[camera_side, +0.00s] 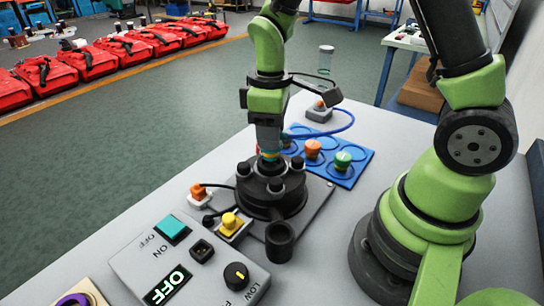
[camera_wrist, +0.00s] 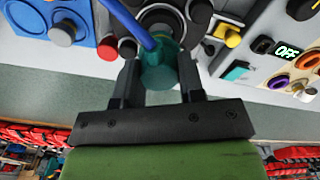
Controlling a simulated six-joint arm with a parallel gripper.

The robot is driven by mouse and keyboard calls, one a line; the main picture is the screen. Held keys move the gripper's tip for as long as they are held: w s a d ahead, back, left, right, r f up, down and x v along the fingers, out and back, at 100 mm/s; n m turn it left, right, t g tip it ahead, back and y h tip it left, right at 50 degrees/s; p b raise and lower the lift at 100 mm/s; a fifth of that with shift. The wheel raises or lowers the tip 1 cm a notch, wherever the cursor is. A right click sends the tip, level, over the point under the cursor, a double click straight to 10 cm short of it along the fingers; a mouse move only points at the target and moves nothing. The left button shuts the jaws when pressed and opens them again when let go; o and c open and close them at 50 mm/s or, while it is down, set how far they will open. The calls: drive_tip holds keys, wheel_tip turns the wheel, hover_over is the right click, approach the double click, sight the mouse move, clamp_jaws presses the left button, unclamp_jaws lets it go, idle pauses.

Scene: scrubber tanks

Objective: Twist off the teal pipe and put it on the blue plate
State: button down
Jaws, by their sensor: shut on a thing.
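The teal pipe (camera_wrist: 160,72) sits between the two fingers of my gripper (camera_wrist: 159,80) in the wrist view, and the fingers are shut on it. In the side view my gripper (camera_side: 269,150) points down over the black round tank base (camera_side: 272,195). Only a small teal and yellow bit of the pipe (camera_side: 270,157) shows there, at the top of the base. I cannot tell whether it is still seated. The blue plate (camera_side: 350,176) lies behind and right of the base, with an orange knob (camera_side: 312,149) and a green knob (camera_side: 343,160) on it.
A blue hose (camera_side: 340,126) loops beside my gripper and crosses near the pipe in the wrist view (camera_wrist: 130,22). A control box (camera_side: 190,262) stands at front left. A black cup (camera_side: 279,240) and yellow button (camera_side: 230,221) stand close to the base.

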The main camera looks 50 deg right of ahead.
drive_tip(key=shift+r, duration=1.8)
drive_tip(key=s+d+f+m, duration=0.2)
drive_tip(key=s+d+m, duration=0.15)
drive_tip(key=d, duration=0.85)
drive_tip(key=s+d+f+m, duration=0.15)
drive_tip(key=s+d, duration=0.35)
drive_tip(key=d, duration=0.7)
drive_tip(key=shift+s+f, duration=0.15)
drive_tip(key=shift+f, duration=2.3)
drive_tip(key=shift+s+f, duration=0.15)
drive_tip(key=shift+f, duration=2.25)
drive_tip(key=shift+f, duration=0.1)
drive_tip(key=c, duration=0.7)
unclamp_jaws()
